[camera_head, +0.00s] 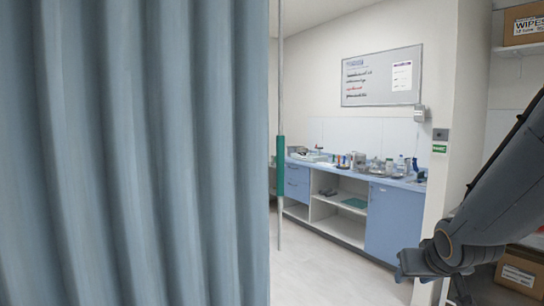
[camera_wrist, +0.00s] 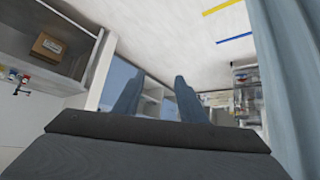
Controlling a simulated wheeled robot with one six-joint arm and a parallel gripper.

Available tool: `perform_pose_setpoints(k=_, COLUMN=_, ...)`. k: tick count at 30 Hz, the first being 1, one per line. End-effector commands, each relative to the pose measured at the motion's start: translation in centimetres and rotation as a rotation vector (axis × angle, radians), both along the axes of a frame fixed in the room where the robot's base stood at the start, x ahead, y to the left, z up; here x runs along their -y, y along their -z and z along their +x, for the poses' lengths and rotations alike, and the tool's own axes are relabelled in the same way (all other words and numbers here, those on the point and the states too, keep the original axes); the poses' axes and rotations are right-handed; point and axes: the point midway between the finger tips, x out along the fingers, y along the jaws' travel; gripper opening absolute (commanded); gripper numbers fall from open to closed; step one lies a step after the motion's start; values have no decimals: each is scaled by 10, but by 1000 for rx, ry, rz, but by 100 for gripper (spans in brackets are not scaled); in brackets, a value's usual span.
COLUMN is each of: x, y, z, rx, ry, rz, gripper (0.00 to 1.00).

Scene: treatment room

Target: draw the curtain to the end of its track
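The curtain (camera_head: 130,150) is blue-grey and pleated. It fills the left half of the head view, and its edge hangs near the middle. A thin grey rod with a green grip (camera_head: 280,165) hangs upright just beside that edge. In the wrist view the curtain (camera_wrist: 288,75) runs down the right side. My gripper (camera_wrist: 157,100) has its two fingers apart with nothing between them. In the head view my arm comes in at the lower right, well apart from the rod and curtain. The rod cannot be made out in the wrist view. The curtain's track is out of view.
A blue and white counter (camera_head: 395,215) with bottles and small items stands along the back wall, under a whiteboard (camera_head: 382,77). A wall corner (camera_head: 440,185) and shelves with cardboard boxes (camera_head: 524,22) are at the right, close to my arm. Pale floor (camera_head: 325,275) between curtain and counter is clear.

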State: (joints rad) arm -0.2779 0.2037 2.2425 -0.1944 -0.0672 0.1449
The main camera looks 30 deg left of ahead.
Motion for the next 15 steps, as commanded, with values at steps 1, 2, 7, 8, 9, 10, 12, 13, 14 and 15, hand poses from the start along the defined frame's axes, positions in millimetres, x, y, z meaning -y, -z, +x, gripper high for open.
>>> perform_pose_setpoints(k=1, x=-46, y=-30, z=22, rx=97, ry=-70, rz=41, gripper=38)
perform_pose_setpoints(k=2, x=-74, y=-48, z=34, rx=159, ry=-111, rz=71, gripper=38)
perform_pose_setpoints(k=7, x=-221, y=-146, z=56, rx=446, ry=-335, rz=266, gripper=38)
perform_pose_setpoints(k=8, x=-242, y=-160, z=54, rx=482, ry=-369, rz=299, gripper=38)
perform_pose_setpoints(k=9, x=-266, y=-177, z=50, rx=524, ry=-409, rz=338, gripper=38)
perform_pose_setpoints(k=10, x=-282, y=-188, z=47, rx=551, ry=-436, rz=365, gripper=38)
perform_pose_setpoints(k=12, x=-310, y=-208, z=39, rx=598, ry=-485, rz=418, gripper=38)
perform_pose_setpoints(k=13, x=-319, y=-215, z=35, rx=613, ry=-502, rz=434, gripper=38)
perform_pose_setpoints(k=14, x=-327, y=-221, z=32, rx=628, ry=-516, rz=449, gripper=38)
perform_pose_setpoints(k=15, x=-334, y=-226, z=29, rx=639, ry=-530, rz=464, gripper=38)
